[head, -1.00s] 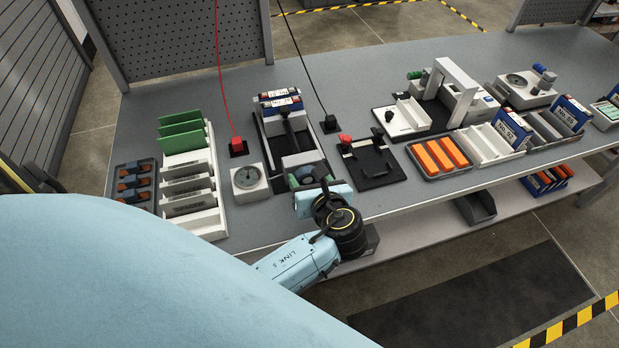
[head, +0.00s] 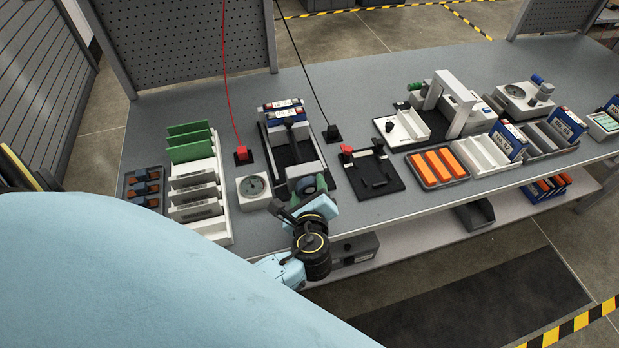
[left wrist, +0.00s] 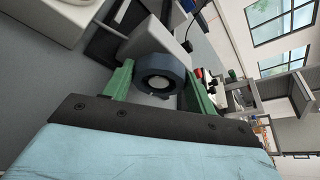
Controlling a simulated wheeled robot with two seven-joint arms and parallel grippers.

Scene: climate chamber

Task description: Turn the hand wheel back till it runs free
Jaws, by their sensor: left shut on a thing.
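The hand wheel (left wrist: 160,66) is a dark blue-grey ring with a pale centre. It sits on the front of a light grey block of the clamp fixture (head: 306,170). My left gripper (head: 308,187) is at the front end of that fixture, near the bench edge. In the left wrist view the green fingers of my left gripper (left wrist: 159,84) stand on either side of the wheel, shut on it. In the head view the fingers and wrist hide most of the wheel. A blue-and-white battery module (head: 284,112) is in the fixture. My right gripper is not in view.
A round dial gauge (head: 253,187) stands just left of the fixture. A black plate with a red handle (head: 372,170) lies to its right. A rack with green boards (head: 188,145) stands further left. Red and black cables hang behind the fixture.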

